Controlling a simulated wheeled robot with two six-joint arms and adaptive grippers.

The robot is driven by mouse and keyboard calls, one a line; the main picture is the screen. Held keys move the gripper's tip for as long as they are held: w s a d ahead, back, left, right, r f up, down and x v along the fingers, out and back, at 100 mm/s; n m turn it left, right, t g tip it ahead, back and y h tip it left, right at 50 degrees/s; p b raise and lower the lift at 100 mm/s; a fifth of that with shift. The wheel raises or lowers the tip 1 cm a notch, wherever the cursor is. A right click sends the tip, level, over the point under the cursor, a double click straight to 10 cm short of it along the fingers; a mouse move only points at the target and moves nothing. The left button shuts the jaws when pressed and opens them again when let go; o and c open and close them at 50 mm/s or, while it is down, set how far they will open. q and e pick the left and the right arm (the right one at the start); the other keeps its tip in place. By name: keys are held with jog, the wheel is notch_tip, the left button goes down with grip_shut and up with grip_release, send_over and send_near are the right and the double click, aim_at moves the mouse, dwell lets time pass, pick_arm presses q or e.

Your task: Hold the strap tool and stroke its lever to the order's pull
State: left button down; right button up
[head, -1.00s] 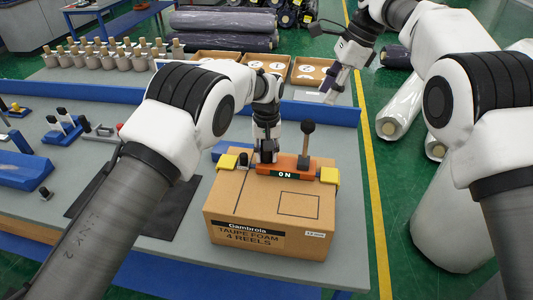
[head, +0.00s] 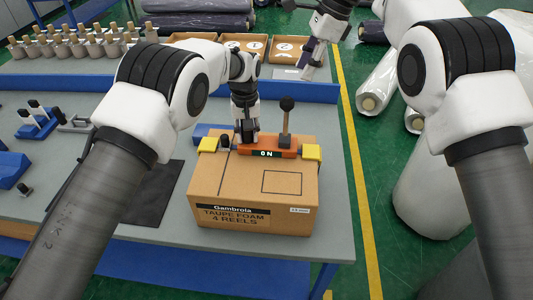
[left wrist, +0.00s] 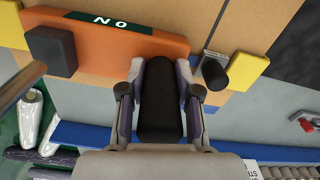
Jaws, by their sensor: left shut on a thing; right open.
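The strap tool (head: 270,152) is an orange bar labelled ON, lying across the back top of a cardboard box (head: 250,200). Its lever (head: 286,122), with a round dark knob, stands nearly upright at the tool's right part. My left gripper (head: 245,138) is over the tool, left of the lever, and is shut on its black grip. The left wrist view shows that grip (left wrist: 160,105) between the two fingers, beside the orange body (left wrist: 110,32). My right gripper (head: 308,68) is open and empty, beyond the box and above it to the right, away from the lever.
Yellow corner pieces (head: 312,152) sit on the box edges, with a small black knob (head: 224,141) by the left one. A blue rail (head: 285,91) runs behind. Open cartons (head: 243,43) and spools stand at the back. Wrapped rolls (head: 378,88) lie on the floor at right.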

jog(key=c, duration=0.5)
jog(key=n, duration=0.5)
jog(key=shift+w+a+f, duration=0.1)
jog(key=shift+w, duration=0.3)
grip_shut()
jog(key=shift+s+a+r+n+t+y, duration=0.2)
jog(key=shift+s+n+t, duration=0.15)
jog(key=shift+n, duration=3.5)
jog(key=shift+s+a+r+n+t+y, duration=0.1)
jog(key=shift+s+a+n+t+y, duration=0.25)
jog(key=shift+n, duration=3.55)
jog(key=shift+s+a+r+n+t+y, duration=0.15)
jog(key=shift+n+t, duration=0.35)
jog(key=shift+n, duration=3.35)
